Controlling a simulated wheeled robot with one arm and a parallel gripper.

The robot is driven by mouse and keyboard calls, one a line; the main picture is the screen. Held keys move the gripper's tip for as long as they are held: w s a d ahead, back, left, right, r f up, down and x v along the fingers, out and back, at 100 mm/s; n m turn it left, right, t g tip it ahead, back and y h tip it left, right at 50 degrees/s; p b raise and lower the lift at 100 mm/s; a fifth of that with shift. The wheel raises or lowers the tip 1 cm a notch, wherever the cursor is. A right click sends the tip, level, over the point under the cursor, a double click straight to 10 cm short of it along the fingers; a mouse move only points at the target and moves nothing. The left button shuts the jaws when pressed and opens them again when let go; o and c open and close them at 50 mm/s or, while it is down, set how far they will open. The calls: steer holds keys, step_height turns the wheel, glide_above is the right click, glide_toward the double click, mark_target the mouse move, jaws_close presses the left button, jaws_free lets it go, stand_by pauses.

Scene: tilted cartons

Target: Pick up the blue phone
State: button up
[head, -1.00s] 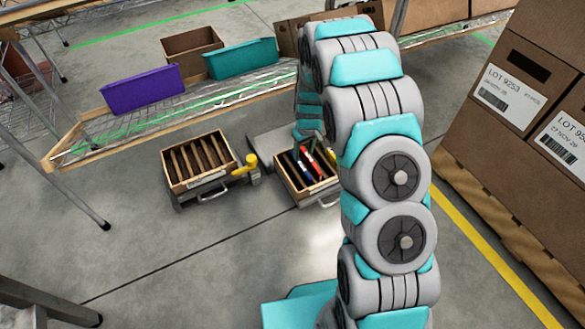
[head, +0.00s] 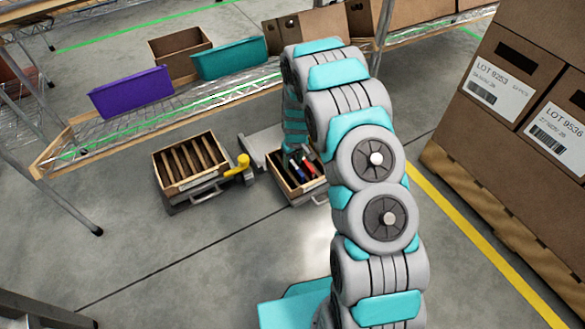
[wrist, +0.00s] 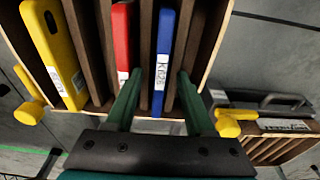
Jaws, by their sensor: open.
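The blue phone (wrist: 163,60) stands on edge in a slot of a tilted wooden carton with dark dividers. It carries a white label. My gripper (wrist: 160,76) is open, its two green fingers reaching into the carton on either side of the blue phone; I cannot tell whether they touch it. A red phone (wrist: 122,42) stands in a slot to the left, and a yellow phone (wrist: 52,50) at the far left. In the head view the carton (head: 303,201) is on the floor, partly behind my arm, and my gripper is mostly hidden.
A second slotted carton (head: 191,185) stands to the left, with a yellow knob (head: 243,160) between the two. Behind are a purple bin (head: 132,93) and a teal bin (head: 230,59) on a wire shelf (head: 172,108). Stacked cardboard boxes (head: 500,92) are at right. Floor in front is clear.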

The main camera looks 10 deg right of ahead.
steer(key=shift+c, duration=0.4)
jaws_close()
steer(key=shift+r, duration=0.1)
